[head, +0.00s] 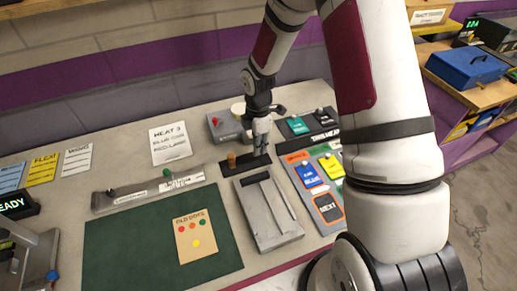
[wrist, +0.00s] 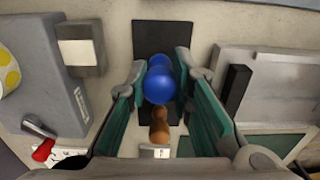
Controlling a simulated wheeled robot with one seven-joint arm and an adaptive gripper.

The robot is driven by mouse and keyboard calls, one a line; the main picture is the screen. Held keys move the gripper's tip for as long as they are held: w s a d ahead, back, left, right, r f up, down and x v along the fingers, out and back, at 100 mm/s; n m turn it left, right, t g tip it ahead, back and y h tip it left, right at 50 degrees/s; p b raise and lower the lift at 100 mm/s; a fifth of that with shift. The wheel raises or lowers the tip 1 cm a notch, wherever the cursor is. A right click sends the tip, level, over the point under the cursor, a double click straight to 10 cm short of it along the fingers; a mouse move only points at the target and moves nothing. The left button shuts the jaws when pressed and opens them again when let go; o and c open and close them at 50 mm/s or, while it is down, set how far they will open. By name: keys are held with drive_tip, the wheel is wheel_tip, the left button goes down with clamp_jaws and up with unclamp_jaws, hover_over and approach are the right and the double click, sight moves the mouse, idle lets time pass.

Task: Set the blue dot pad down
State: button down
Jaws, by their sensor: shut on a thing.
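The blue dot pad (wrist: 160,85) shows as a round glossy blue knob with a second blue rounded part behind it in the wrist view. My gripper (wrist: 160,72) is closed around it, with one green-padded finger on each side. In the head view my gripper (head: 262,149) points down at the right end of a dark strip (head: 238,167); the blue pad is hidden there by the fingers. I cannot tell whether the pad touches the strip. A brown-orange knob (head: 231,160) stands on the strip beside my gripper, and it also shows in the wrist view (wrist: 160,126).
A grey box with a red knob (head: 215,122) stands behind my gripper. A green mat (head: 130,240) with an "old dots" card (head: 196,240) lies at left.

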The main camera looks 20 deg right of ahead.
drive_tip(key=shift+s+f, duration=0.1)
drive_tip(key=shift+f, duration=1.1)
drive_tip(key=shift+f, duration=0.1)
drive_tip(key=c, duration=1.4)
unclamp_jaws()
